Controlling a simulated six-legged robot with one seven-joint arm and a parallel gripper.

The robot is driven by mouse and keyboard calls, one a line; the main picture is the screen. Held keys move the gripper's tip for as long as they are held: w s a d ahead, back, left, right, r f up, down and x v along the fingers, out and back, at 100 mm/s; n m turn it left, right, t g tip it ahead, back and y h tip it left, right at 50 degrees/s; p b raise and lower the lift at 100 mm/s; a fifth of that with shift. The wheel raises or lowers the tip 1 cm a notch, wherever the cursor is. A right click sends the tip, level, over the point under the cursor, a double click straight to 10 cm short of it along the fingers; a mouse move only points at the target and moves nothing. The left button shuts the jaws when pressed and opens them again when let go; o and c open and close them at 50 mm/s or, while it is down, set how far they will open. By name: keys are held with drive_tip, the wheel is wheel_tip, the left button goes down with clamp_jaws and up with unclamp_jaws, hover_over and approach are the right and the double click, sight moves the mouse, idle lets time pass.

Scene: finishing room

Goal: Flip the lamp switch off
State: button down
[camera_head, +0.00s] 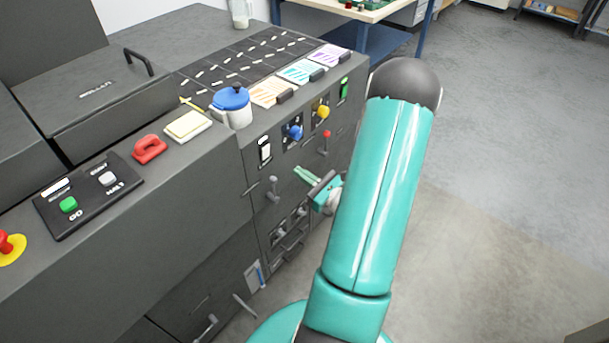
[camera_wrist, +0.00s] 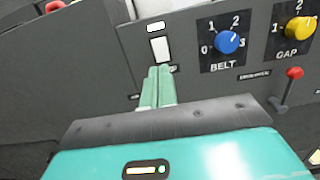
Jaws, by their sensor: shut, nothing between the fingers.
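A white rocker switch on a black plate (camera_head: 265,150) sits on the front panel of the dark grey machine, left of the blue knob. It looks like the lamp switch, though its label is not readable. In the wrist view the switch (camera_wrist: 160,48) is just above my fingertips, with a small white window over it. My gripper (camera_head: 299,173) is shut and empty in front of the panel, below and right of the switch in the head view. In the wrist view its green fingers (camera_wrist: 160,70) point up at the switch's lower edge; whether they touch cannot be told.
The blue BELT knob (camera_wrist: 228,42), yellow GAP knob (camera_wrist: 299,28) and a red-tipped lever (camera_wrist: 294,74) are to the right. A grey lever (camera_head: 272,186) is below the switch. A blue-lidded pot (camera_head: 232,108) stands on the machine's top edge. Open floor lies right.

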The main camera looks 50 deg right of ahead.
sight(267, 148)
drive_tip(key=w, duration=0.3)
drive_tip(key=w+r, duration=0.1)
drive_tip(key=w, duration=0.6)
drive_tip(key=shift+a+r, duration=0.15)
drive_tip(key=shift+w, duration=0.15)
drive_tip(key=shift+w+r, duration=0.15)
drive_tip(key=shift+w, duration=0.05)
